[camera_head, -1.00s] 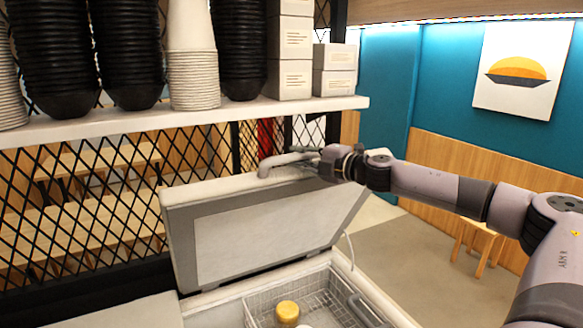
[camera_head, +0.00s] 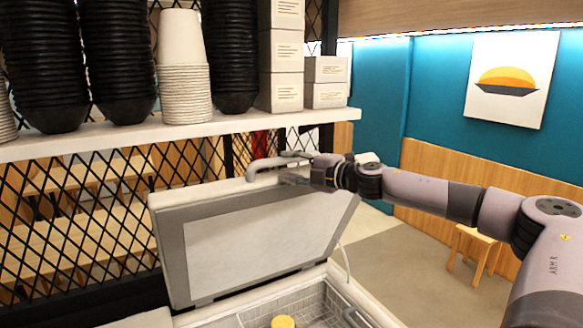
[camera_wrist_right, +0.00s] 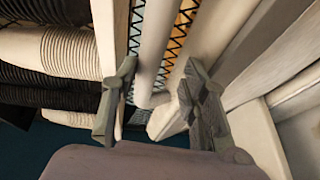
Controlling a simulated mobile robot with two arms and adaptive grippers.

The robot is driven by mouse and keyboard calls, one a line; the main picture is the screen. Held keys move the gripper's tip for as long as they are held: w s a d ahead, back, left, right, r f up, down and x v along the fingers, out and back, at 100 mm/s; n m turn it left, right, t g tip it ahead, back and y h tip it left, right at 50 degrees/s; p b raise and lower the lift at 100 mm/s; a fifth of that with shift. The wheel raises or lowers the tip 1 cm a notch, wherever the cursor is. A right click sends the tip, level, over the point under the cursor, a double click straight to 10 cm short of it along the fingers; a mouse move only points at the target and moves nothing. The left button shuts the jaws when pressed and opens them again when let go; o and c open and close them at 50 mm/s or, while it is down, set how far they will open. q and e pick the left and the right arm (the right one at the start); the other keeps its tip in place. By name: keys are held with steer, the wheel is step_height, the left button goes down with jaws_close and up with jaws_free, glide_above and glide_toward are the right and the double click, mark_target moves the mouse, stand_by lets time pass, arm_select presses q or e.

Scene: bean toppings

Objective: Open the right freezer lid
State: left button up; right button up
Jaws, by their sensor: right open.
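The right freezer lid (camera_head: 258,248) stands raised at a steep angle, its pale inner panel facing me in the head view. Its light handle (camera_head: 262,166) sticks up at the top edge. My right gripper (camera_head: 290,168) is at the lid's top edge, beside the handle. In the wrist view my right gripper (camera_wrist_right: 158,88) has its two grey fingers apart, with a pale bar (camera_wrist_right: 154,45) showing in the gap. I cannot tell whether a finger touches it. My left gripper is out of view.
The open freezer holds a wire basket (camera_head: 318,300) with a yellow-topped container (camera_head: 283,322). A white shelf (camera_head: 190,133) with stacked black bowls (camera_head: 232,60), white cups (camera_head: 183,85) and boxes (camera_head: 281,50) is above the lid. A black mesh (camera_head: 60,215) stands behind.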

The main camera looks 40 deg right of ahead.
steer(key=shift+f, duration=0.1)
step_height(320, 180, up, 10)
stand_by(0.7)
